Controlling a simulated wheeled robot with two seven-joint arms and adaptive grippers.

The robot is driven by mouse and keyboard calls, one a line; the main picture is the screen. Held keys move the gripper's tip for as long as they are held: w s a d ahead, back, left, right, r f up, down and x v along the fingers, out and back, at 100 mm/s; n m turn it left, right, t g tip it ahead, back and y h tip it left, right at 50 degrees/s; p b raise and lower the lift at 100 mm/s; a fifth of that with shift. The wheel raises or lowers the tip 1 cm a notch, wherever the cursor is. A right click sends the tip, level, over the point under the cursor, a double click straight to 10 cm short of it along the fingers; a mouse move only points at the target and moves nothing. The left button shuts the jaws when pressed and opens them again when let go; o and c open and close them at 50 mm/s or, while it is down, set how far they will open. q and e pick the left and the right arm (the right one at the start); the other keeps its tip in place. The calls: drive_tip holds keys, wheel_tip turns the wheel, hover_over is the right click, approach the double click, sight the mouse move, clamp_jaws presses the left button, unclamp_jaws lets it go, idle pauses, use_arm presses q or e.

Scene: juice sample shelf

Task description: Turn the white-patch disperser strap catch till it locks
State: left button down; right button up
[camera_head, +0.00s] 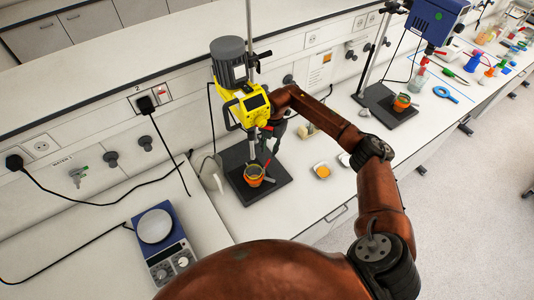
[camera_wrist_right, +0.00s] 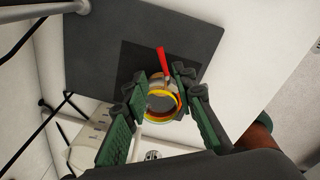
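The yellow disperser (camera_head: 245,105) with a grey motor stands at the back of the bench. Below it an orange-rimmed vessel (camera_head: 254,175) sits over a dark base plate (camera_head: 280,192). A red lever (camera_wrist_right: 166,62), which looks like the strap catch, sticks out beside the vessel (camera_wrist_right: 162,104) in the right wrist view. My right gripper (camera_head: 275,132) is beside the disperser, above the vessel. In its wrist view the green-padded fingers (camera_wrist_right: 160,80) are apart, with the lever near their tips and nothing clearly held. I cannot make out a white patch. My left gripper is not in view.
A second, blue-headed disperser (camera_head: 438,22) with an orange vessel (camera_head: 401,102) stands farther right. A small dish of orange liquid (camera_head: 322,171) lies right of the base plate. A blue-and-white scale (camera_head: 158,238) and black cables are at the left.

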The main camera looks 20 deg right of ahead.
sight(267, 164)
drive_tip(key=shift+h, duration=0.3)
drive_tip(key=f, duration=0.2)
drive_tip(key=f+p, duration=0.1)
drive_tip(key=f, duration=0.2)
drive_tip(key=f+p, duration=0.1)
drive_tip(key=f, duration=0.1)
drive_tip(key=shift+w+d+f, duration=0.2)
drive_tip(key=shift+w+d, duration=0.05)
drive_tip(key=shift+w, duration=0.1)
clamp_jaws()
